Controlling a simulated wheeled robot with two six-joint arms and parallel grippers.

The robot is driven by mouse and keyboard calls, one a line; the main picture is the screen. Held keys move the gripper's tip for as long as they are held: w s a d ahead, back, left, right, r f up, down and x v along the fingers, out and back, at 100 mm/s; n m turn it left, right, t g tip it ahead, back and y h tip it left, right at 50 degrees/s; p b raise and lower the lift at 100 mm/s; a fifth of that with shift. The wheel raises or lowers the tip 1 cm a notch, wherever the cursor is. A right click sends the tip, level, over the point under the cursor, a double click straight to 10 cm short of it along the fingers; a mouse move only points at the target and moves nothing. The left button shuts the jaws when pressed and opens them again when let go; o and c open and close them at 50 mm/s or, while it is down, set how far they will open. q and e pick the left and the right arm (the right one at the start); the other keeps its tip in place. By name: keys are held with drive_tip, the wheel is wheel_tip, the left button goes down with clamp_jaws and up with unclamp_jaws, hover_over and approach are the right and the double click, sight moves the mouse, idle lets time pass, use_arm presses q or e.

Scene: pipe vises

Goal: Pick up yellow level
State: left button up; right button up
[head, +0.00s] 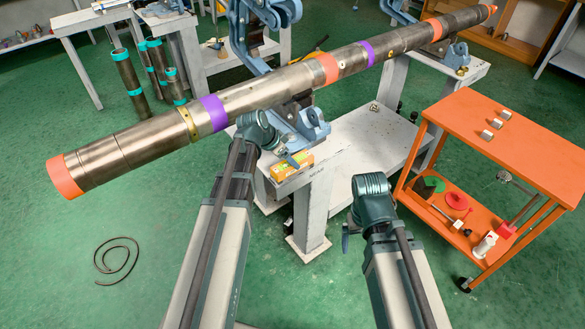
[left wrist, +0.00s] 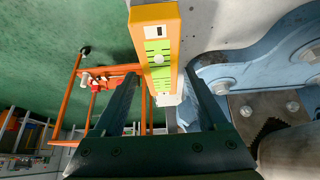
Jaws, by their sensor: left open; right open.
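The yellow level (head: 291,166) is a small yellow-orange bar with a green face, lying on the near end of the white bench by the blue vise. In the left wrist view the level (left wrist: 157,45) runs down from the top edge. My left gripper (left wrist: 161,78) is open there, with a finger on each side of the level's lower part. I cannot tell whether either finger touches it.
A long pipe (head: 265,92) with orange and purple bands crosses above the bench, held in blue vises (head: 303,122). The vise's blue body (left wrist: 245,72) stands close right of my left gripper. An orange cart (head: 512,140) stands at the right. A hose (head: 117,262) lies on the floor.

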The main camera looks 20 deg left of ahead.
use_arm(q)
drive_tip(key=b+x, duration=0.3)
drive_tip(key=x, duration=0.1)
drive_tip(key=shift+f, duration=0.15)
drive_tip(key=shift+f, duration=0.15)
idle(0.5)
clamp_jaws()
idle(0.3)
